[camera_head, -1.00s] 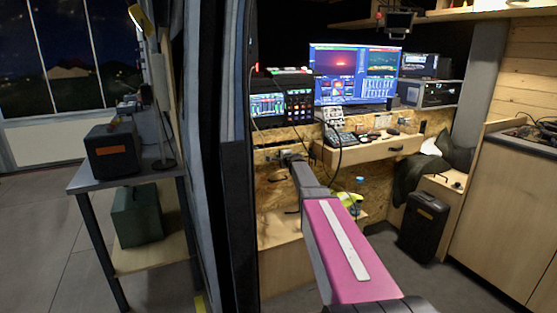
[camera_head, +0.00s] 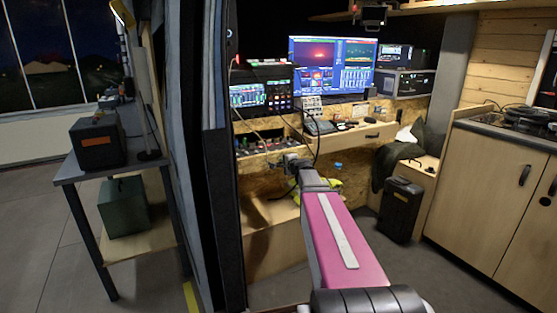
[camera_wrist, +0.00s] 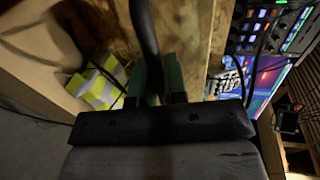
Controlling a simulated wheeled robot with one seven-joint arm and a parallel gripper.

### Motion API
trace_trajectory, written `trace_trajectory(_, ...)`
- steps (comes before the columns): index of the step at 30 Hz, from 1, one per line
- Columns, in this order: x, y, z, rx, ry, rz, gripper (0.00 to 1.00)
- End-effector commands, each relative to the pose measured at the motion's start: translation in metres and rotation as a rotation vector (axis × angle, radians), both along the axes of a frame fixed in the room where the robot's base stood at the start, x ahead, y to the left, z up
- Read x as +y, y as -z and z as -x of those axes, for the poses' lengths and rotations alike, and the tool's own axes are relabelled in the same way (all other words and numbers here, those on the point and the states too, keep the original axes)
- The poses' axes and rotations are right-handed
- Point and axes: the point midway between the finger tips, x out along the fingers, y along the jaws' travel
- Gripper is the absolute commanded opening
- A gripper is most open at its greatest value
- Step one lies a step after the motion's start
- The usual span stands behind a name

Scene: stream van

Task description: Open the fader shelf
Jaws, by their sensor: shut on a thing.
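The fader shelf (camera_head: 256,158) is the light-wood pull-out under the rack at the left of the desk. It stands out from the rack, and controls on its top show. My gripper (camera_head: 294,163) is at the right part of its front. In the wrist view my gripper (camera_wrist: 158,84) has its green-padded fingers close together around a dark curved bar (camera_wrist: 146,30), which looks like the shelf's handle. The wooden panel (camera_wrist: 190,35) lies just beyond the fingers. The exact contact is dark and partly hidden.
The van's dark door frame (camera_head: 218,180) stands close on the left of my arm. A desk drawer (camera_head: 350,139) is to the right of the shelf. A black case (camera_head: 400,208) stands on the floor at the right. A yellow-and-white item (camera_wrist: 98,85) lies beneath. Cables hang near the gripper.

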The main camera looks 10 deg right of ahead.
Motion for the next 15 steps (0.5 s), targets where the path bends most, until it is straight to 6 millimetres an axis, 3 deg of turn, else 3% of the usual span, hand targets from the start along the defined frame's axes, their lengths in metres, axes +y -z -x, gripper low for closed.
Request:
trace_trajectory(6,-0.005,0.001,0.019,0.001,0.000,0.000,0.00)
trace_trajectory(15,-0.006,0.001,0.021,0.001,0.000,0.000,0.00)
